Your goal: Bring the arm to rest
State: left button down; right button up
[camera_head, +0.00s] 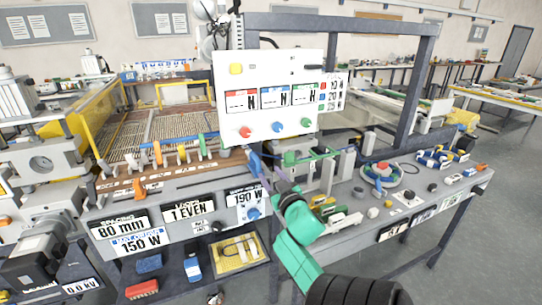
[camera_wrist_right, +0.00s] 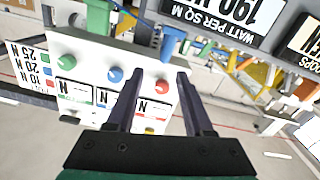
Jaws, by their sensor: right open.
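My right gripper (camera_head: 266,174) reaches in from the bottom on a teal arm, over the front of the machine's grey bench. It is small in the head view, close to a blue lever (camera_head: 254,162). In the right wrist view the two dark fingers of the gripper (camera_wrist_right: 156,75) stand apart, with nothing held between them. The blue lever (camera_wrist_right: 172,42) shows just beyond the fingertips there; I cannot tell whether they touch. A white control panel (camera_wrist_right: 92,85) with green, blue and red knobs lies behind the fingers. My left gripper is not in view.
The upright control panel (camera_head: 268,98) and a dark frame (camera_head: 345,25) stand behind the gripper. Colored levers (camera_head: 180,151) line the bench to the left. Small parts (camera_head: 345,220) and a round dish (camera_head: 381,176) lie to the right. Open floor (camera_head: 480,240) shows at the right.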

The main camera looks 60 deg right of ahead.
dwell(0.3)
jog(key=a+f+n+g+y, duration=0.1)
jog(key=a+f+g+y, duration=0.3)
jog(key=f, duration=1.4)
jog(key=a+f+n+g+y, duration=0.15)
jog(key=a+f, duration=0.45)
jog(key=f, duration=1.1)
jog(key=s+a+f+n+g+y, duration=0.2)
jog(key=s+a+f+g, duration=0.2)
jog(key=s+a+f, duration=0.5)
jog(key=s+a+f+n+g+y, duration=0.3)
jog(key=s+a+f, duration=0.7)
jog(key=s+f, duration=0.5)
jog(key=shift+s+a+f+g, duration=0.15)
jog(key=shift+s+a+g, duration=0.2)
jog(key=shift+s, duration=0.45)
jog(key=shift+y, duration=0.25)
